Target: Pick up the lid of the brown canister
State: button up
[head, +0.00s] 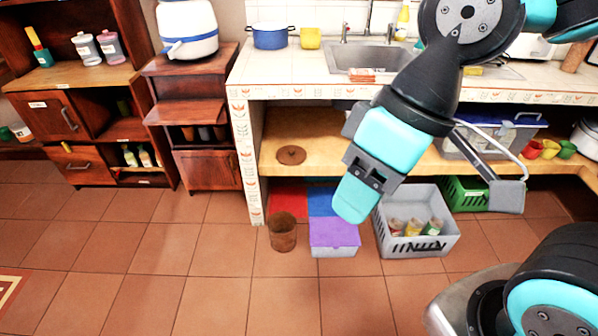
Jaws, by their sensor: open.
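The brown canister (283,236) stands upright on the tiled floor, in front of the low shelf. Its top looks open and dark inside. A round brown lid with a small knob (291,155) lies flat on the low wooden shelf under the counter, behind and above the canister and apart from it. My gripper (352,205) hangs down in the middle of the view, to the right of the lid and canister. It is open and touches neither of them in this view.
A purple-lidded box (334,234) stands right of the canister. A grey crate (418,252) holding several small containers stands further right, with a green crate (466,194) behind. The counter (330,72) overhangs the shelf. The floor in front is clear.

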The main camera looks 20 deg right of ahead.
aim_at(290, 156)
jog(key=u, duration=0.8)
jog(key=i, duration=1.85)
jog(key=z, duration=1.1)
jog(key=i, duration=0.6)
jog(key=z, duration=0.65)
